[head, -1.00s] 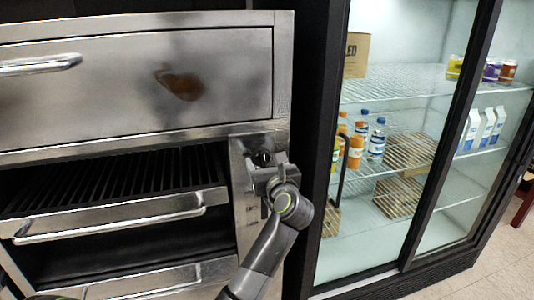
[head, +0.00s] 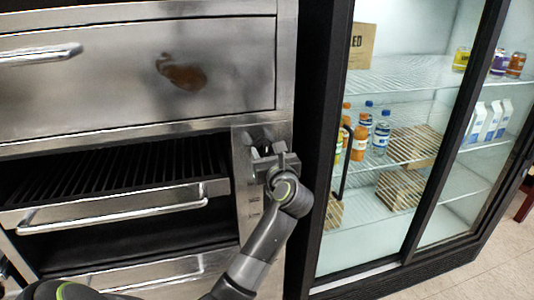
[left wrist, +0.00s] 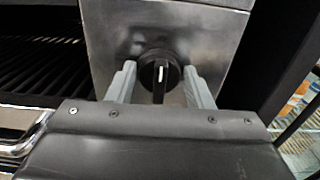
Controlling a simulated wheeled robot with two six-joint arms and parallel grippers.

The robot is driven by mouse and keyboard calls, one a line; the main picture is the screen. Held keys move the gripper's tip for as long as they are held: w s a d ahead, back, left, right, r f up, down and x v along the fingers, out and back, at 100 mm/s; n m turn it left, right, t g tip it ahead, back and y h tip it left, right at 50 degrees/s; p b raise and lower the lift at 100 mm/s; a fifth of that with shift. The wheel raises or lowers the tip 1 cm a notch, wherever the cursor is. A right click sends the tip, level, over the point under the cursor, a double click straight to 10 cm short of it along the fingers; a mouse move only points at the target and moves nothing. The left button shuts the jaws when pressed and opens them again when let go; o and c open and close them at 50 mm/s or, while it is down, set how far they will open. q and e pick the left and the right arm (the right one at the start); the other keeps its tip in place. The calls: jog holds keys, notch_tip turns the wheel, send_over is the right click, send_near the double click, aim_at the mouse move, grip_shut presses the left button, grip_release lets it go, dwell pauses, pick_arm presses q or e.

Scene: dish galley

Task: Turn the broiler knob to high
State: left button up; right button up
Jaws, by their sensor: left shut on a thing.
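The broiler knob (left wrist: 160,73) is round and black with a white pointer mark, and sits on the steel panel at the right of the broiler. In the left wrist view its mark stands about upright. My left gripper (left wrist: 160,86) has one grey finger on each side of the knob and is shut on it. In the head view the left gripper (head: 272,158) is at the upper part of that panel and hides most of the knob. No high or low label can be read. My right gripper is not in view.
The steel broiler (head: 140,75) has a long upper drawer front, a pulled-out grill rack (head: 120,210) with a bar handle, and a lower drawer. A glass-door fridge (head: 400,150) with bottles, cartons and crates stands close on the right.

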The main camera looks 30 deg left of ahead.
pick_arm(q)
jog(key=n+b, duration=0.3)
jog(key=shift+s+f+n, duration=0.1)
jog(key=shift+f+n, duration=0.1)
jog(key=shift+n, duration=0.1)
jog(key=n+b, duration=0.3)
jog(key=shift+a+n, duration=0.1)
jog(key=shift+n, duration=0.2)
jog(key=n+b, duration=0.3)
jog(key=shift+s+f+n, duration=0.1)
jog(key=shift+n, duration=0.2)
jog(key=n+b, duration=0.5)
jog(key=n, duration=0.1)
jog(key=shift+a+f+b, duration=0.1)
jog(key=shift+b, duration=0.2)
jog(key=shift+n+b, duration=1.25)
jog(key=shift+n, duration=0.95)
jog(key=o, duration=1)
